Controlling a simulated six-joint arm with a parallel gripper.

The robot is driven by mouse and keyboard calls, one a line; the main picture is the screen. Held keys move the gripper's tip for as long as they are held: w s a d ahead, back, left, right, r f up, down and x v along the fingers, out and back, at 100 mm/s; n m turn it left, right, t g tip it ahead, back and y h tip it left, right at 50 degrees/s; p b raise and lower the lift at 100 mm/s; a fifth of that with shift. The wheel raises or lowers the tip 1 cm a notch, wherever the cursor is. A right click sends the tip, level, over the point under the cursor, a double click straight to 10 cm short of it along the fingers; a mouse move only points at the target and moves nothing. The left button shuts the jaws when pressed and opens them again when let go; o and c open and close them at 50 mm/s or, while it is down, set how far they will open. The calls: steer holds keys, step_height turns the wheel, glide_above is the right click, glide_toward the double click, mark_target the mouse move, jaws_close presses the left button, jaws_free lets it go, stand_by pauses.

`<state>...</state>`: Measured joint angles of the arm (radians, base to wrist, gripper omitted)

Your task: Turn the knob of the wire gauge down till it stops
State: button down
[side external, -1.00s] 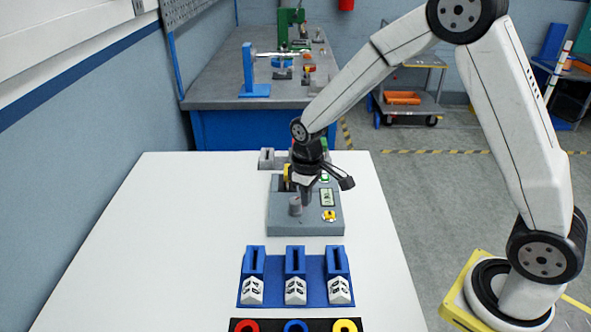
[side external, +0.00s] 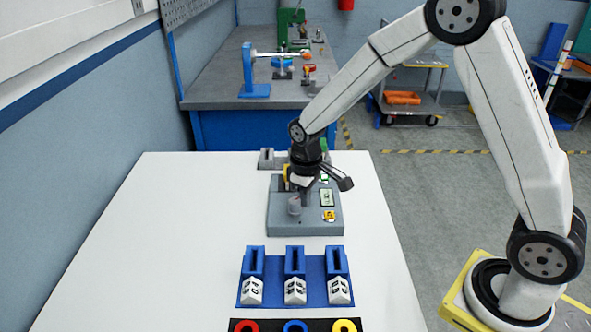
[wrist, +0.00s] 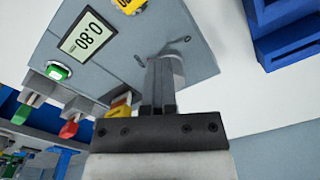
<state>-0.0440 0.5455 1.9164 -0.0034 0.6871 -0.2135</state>
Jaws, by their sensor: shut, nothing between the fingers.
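The wire gauge (side external: 278,222) is a grey box on the white table, below my gripper. Its knob (side external: 295,206) is a grey upright cylinder on the left part of its top. In the wrist view the knob (wrist: 179,68) is partly hidden behind my fingers. The gauge's display (wrist: 86,36) appears upside down there and seems to read 0.80. My gripper (side external: 305,203) points down with its fingers shut and empty, close beside the knob. In the wrist view the fingertips (wrist: 161,60) overlap the knob; I cannot tell whether they touch it.
A yellow button (side external: 328,215) sits on the gauge's right side. A blue rack (side external: 318,295) with three white blocks stands in front. A black strip with red, blue and yellow rings lies nearer. Small coloured devices (side external: 267,158) stand behind the gauge. The table's left is clear.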

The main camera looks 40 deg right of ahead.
mark_target(303, 222)
steer(key=shift+a+r, duration=0.2)
steer(key=shift+a, duration=0.95)
steer(key=shift+s, duration=0.35)
stand_by(0.5)
step_height(303, 222, up, 6)
steer(key=shift+s+d+f, duration=0.1)
steer(key=shift+s+f, duration=0.05)
stand_by(0.6)
steer(key=shift+s, duration=0.1)
steer(key=s+d+f+m+t, duration=0.1)
steer(key=s+d+m+t, duration=0.1)
steer(key=s, duration=1.1)
steer(key=shift+d+f+m+t, duration=0.3)
steer(key=shift+d+f+m, duration=0.15)
steer(key=shift+d, duration=0.5)
stand_by(1.0)
